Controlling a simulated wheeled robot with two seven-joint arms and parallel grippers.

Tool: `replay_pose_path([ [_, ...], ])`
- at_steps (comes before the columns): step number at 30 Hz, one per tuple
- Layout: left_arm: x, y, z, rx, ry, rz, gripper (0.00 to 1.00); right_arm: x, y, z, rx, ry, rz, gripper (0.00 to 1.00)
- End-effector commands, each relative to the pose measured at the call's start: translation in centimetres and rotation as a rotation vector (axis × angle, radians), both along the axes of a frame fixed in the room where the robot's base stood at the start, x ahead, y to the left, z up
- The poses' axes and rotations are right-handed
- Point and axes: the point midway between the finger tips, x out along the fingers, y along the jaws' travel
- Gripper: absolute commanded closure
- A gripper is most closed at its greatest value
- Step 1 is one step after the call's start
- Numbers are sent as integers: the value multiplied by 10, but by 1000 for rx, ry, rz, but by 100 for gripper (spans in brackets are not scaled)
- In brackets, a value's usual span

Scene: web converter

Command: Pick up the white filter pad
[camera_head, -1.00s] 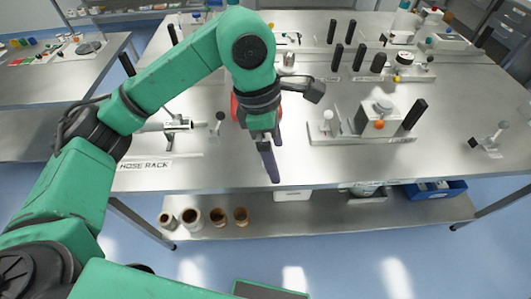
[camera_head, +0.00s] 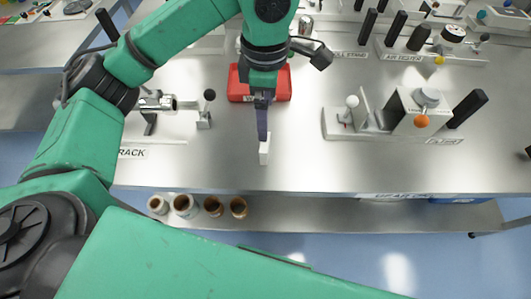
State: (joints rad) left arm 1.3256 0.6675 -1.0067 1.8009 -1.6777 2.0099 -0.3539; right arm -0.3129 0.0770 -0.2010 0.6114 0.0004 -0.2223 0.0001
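My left gripper (camera_head: 263,138) points down over the front part of the steel table. I see its dark fingers nearly edge-on, one lined up with the other. A small white block-like piece, which looks like the white filter pad (camera_head: 264,152), shows at the fingertips and appears pinched between them. Its upper part is hidden by the fingers. A red tray (camera_head: 283,84) lies on the table behind the gripper, partly covered by it. My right gripper is not in view.
A white filter fixture (camera_head: 375,138) with an orange knob and black handle stands to the right. A hose rack (camera_head: 155,125) stands to the left. Brown-topped rolls (camera_head: 184,206) sit on the lower shelf. The table's front edge is clear.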

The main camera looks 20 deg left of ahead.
Motion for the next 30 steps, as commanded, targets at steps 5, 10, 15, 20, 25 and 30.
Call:
replay_pose_path([
  [5,-1,0,-25,1,6,0,0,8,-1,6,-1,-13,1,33],
  [10,-1,1,-67,2,7,1,0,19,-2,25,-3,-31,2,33],
  [15,0,1,-94,0,4,0,0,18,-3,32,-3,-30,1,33],
  [20,0,4,-118,2,6,1,0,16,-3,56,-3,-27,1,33],
  [25,2,3,-146,0,1,0,0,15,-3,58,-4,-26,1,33],
  [30,2,3,-148,0,0,0,0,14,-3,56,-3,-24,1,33],
])
